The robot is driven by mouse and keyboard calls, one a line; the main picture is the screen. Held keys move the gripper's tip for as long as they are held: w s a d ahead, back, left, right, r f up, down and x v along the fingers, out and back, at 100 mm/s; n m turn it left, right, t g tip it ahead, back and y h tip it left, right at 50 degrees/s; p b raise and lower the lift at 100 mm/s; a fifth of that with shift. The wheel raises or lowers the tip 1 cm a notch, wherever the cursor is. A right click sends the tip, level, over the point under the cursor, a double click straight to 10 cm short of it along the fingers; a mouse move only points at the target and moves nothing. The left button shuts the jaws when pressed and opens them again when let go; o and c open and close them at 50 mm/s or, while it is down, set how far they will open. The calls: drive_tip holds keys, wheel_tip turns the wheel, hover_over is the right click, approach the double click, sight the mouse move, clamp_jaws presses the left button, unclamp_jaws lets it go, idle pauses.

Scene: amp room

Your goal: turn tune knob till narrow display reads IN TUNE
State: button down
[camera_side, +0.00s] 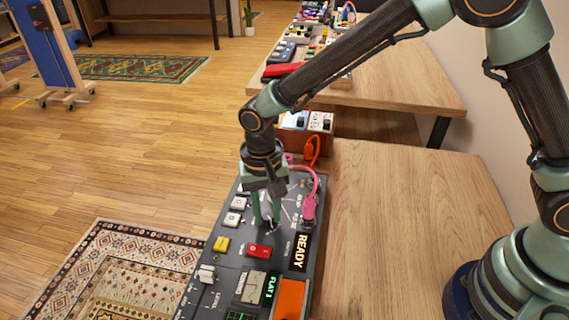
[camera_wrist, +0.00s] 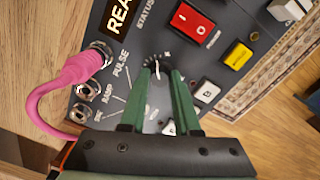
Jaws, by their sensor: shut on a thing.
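My gripper (camera_side: 266,212) points down at the grey control panel (camera_side: 222,262) in the side view. Its two green fingers are shut on a small dark round knob with a white pointer line (camera_wrist: 157,72), seen between the fingertips (camera_wrist: 163,76) in the wrist view. The fingers hide much of the knob, and I cannot read a label for it. The narrow display (camera_side: 271,288) shows green text that appears to read FLAT 1. A status display (camera_side: 300,252) reads READY in the side view.
A pink cable (camera_wrist: 75,70) is plugged into a jack close beside the fingers. A red rocker switch (camera_wrist: 190,25), a yellow button (camera_wrist: 237,56) and white buttons (camera_side: 235,211) are nearby. An orange block (camera_side: 289,298) lies at the panel's near end. Bare wooden tabletop (camera_side: 410,220) is right.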

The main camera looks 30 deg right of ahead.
sight(265, 216)
drive_tip(key=shift+a, duration=0.15)
drive_tip(key=c, duration=0.6)
unclamp_jaws()
drive_tip(key=shift+r, duration=0.1)
drive_tip(key=shift+r, duration=5.95)
